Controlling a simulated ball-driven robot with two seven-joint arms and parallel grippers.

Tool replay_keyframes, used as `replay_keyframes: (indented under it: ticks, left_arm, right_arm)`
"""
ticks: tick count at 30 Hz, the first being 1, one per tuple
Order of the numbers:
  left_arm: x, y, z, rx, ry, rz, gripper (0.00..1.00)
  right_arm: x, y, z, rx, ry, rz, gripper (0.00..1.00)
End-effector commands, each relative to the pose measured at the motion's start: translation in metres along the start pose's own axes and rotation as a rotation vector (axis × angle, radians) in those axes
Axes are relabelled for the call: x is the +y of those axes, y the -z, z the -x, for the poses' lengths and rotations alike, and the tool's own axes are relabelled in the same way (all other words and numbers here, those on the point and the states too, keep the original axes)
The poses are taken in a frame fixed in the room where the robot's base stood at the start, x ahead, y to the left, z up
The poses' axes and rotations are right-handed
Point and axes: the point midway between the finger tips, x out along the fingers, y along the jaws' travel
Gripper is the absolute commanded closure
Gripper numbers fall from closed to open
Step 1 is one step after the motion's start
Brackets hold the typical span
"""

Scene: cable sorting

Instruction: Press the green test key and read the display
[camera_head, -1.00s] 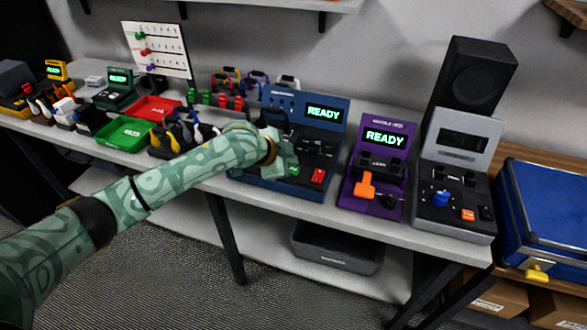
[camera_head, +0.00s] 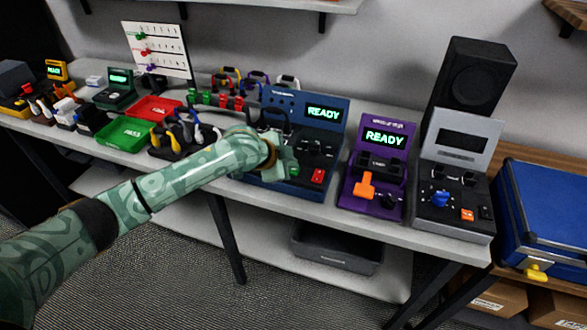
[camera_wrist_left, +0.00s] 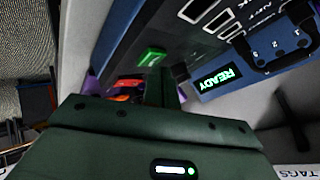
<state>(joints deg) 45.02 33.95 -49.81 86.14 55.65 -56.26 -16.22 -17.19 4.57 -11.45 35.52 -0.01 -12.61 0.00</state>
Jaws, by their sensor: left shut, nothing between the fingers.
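The blue test station stands on the bench with its lit display (camera_head: 323,113), which reads READY in green. The display also shows in the left wrist view (camera_wrist_left: 217,78). The green test key (camera_head: 295,170) sits on the station's dark front panel, left of a red key (camera_head: 318,176). The green key is lit in the left wrist view (camera_wrist_left: 152,57). My left gripper (camera_head: 288,167) is shut and empty, its fingertips (camera_wrist_left: 160,76) close to the green key. I cannot tell whether they touch it. My forearm hides part of the station. My right gripper is out of view.
A purple station (camera_head: 380,160) with a READY display and a grey station (camera_head: 455,180) stand to the right. Green (camera_head: 124,133) and red (camera_head: 156,108) trays and a cable rack (camera_head: 182,138) lie to the left. A blue case (camera_head: 550,215) is at far right.

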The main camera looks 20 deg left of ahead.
Motion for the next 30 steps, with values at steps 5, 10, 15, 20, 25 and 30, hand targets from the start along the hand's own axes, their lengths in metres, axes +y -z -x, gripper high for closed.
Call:
replay_keyframes:
  ticks: [5, 10, 15, 20, 25, 30]
  left_arm:
    - [0.002, -0.001, -0.002, 0.000, -0.001, 0.000, 1.00]
    - [0.003, -0.002, -0.003, 0.000, -0.001, 0.000, 1.00]
    - [0.004, -0.003, -0.004, 0.000, -0.001, 0.001, 1.00]
    - [0.004, -0.003, -0.004, -0.001, -0.001, 0.000, 1.00]
    - [0.003, -0.003, -0.003, -0.001, -0.001, 0.000, 1.00]
    - [-0.002, 0.002, 0.003, 0.000, 0.000, 0.001, 1.00]
  right_arm:
    - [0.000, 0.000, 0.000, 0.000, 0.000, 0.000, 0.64]
    - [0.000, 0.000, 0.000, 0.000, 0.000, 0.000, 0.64]
    - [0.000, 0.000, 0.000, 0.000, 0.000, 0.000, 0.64]
    - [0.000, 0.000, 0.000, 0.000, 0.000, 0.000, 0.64]
    - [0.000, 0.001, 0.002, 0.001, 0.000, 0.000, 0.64]
    - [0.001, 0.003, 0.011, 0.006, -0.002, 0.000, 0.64]
